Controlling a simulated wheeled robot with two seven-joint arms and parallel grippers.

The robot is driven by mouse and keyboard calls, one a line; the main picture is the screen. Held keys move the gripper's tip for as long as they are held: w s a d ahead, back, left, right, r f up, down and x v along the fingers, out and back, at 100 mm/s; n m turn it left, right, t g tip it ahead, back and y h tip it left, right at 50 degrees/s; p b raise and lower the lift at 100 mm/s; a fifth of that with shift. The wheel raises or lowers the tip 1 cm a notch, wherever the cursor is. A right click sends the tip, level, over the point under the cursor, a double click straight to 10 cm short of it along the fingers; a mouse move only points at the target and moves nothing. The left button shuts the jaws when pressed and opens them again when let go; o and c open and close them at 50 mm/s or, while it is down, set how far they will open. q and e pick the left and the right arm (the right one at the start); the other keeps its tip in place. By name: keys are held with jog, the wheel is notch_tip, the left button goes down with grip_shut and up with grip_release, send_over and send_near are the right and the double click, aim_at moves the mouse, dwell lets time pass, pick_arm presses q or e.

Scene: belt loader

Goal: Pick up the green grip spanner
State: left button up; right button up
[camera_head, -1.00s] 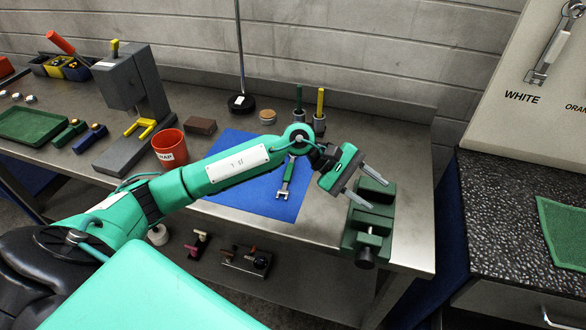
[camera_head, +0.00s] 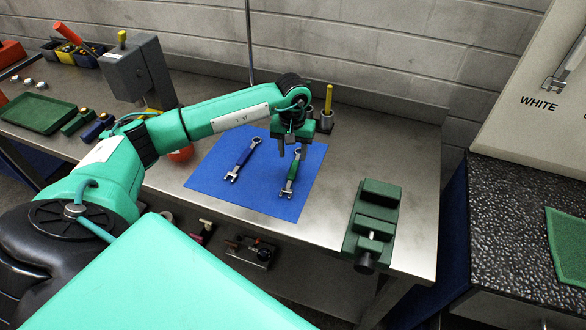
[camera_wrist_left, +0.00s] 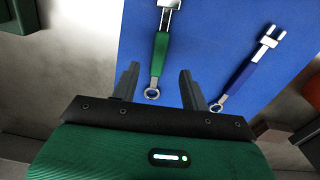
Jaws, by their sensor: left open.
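The green grip spanner (camera_head: 292,173) lies on the blue mat (camera_head: 258,197), to the right of a blue grip spanner (camera_head: 241,162). In the left wrist view the green grip spanner (camera_wrist_left: 160,50) has its ring end between the spread fingers, seen from above. My left gripper (camera_head: 290,146) points down over the ring end of the green spanner. It is open and empty, with its fingers (camera_wrist_left: 158,85) on either side in the wrist view. I cannot tell how high it is above the mat. My right gripper is not in view.
A dark green vice (camera_head: 372,225) stands at the right front of the steel bench. A yellow-handled tool (camera_head: 328,100) stands upright in a holder behind my gripper. The blue spanner (camera_wrist_left: 240,72) lies close to the right finger in the wrist view. Bare bench lies right of the mat.

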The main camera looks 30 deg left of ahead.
aim_at(293, 170)
pick_arm(q)
jog(key=shift+f, duration=0.8)
jog(key=shift+f+p, duration=0.45)
jog(key=shift+p, duration=0.15)
notch_tip(293, 170, down, 4)
jog(key=shift+p, duration=1.1)
jog(key=shift+f, duration=0.25)
jog(key=c, duration=1)
jog(key=shift+r, duration=0.1)
